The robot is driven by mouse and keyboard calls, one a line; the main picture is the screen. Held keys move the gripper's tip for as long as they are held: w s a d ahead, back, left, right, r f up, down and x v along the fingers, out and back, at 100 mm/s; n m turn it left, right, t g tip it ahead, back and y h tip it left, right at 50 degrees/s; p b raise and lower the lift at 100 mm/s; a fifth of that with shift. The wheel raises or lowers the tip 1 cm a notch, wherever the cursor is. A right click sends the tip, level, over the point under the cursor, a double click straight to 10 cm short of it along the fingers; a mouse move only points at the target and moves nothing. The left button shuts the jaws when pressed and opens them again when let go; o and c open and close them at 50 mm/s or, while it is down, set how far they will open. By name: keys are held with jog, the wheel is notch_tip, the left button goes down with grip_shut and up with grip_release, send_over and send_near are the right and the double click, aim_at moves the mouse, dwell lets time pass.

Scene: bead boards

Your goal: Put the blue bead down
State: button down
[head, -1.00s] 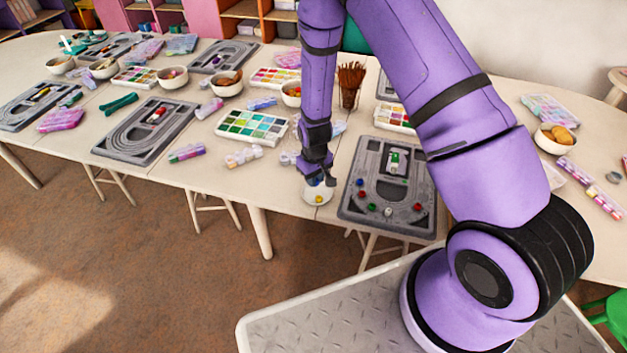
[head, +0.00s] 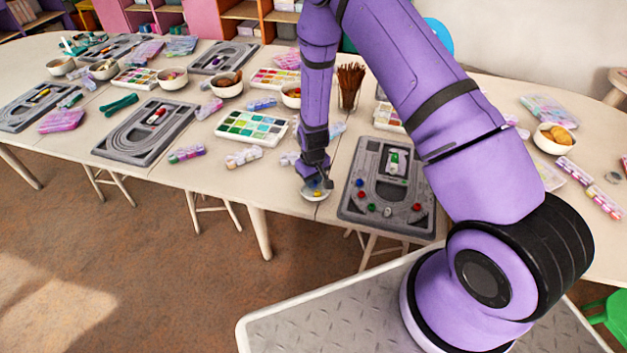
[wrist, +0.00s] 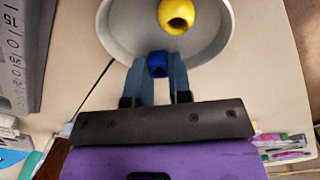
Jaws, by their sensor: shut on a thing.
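The blue bead (wrist: 157,63) is between the two blue-grey fingertips of my gripper (wrist: 161,75) in the wrist view. My gripper is shut on it, inside the near rim of a round white dish (wrist: 112,32). A yellow bead (wrist: 177,15) lies in the dish, a little beyond the blue one. I cannot tell whether the blue bead touches the dish floor. In the head view my gripper (head: 318,182) is down at the white dish (head: 308,196), with the yellow bead (head: 317,194) showing; the held bead cannot be made out there.
A grey bead board (head: 350,213) with several coloured beads lies just right of the dish. A tray of coloured compartments (head: 252,127) and clear bead tubes (head: 243,157) lie to the left. A cup of brown sticks (head: 349,86) stands behind. The table's front edge is close to the dish.

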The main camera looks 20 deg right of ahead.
jog(key=c, duration=1.1)
grip_release()
jog(key=shift+s+f, duration=0.4)
jog(key=shift+s, duration=0.1)
jog(key=shift+c, duration=0.2)
jog(key=shift+o, duration=0.4)
jog(key=shift+r, duration=0.45)
jog(key=r, duration=1.2)
jog(key=shift+w, duration=0.35)
jog(key=s+d+r+t, duration=0.1)
jog(key=s+r, duration=0.2)
jog(key=r, duration=0.7)
jog(key=s+d+r+m+t, duration=0.1)
jog(key=s+r, duration=0.1)
jog(key=r, duration=0.7)
jog(key=s+d+r, duration=0.2)
jog(key=s+r, duration=0.1)
jog(key=r, duration=0.7)
jog(key=s+d+r+t, duration=0.1)
jog(key=s+r, duration=0.3)
jog(key=s, duration=0.3)
jog(key=s+d+r+m+t, duration=0.1)
jog(key=s+r, duration=0.3)
jog(key=s, duration=0.3)
jog(key=s+d+r+m+t, duration=0.1)
jog(key=s+r, duration=0.3)
jog(key=s, duration=0.4)
jog(key=shift+r, duration=0.35)
jog(key=shift+w, duration=0.1)
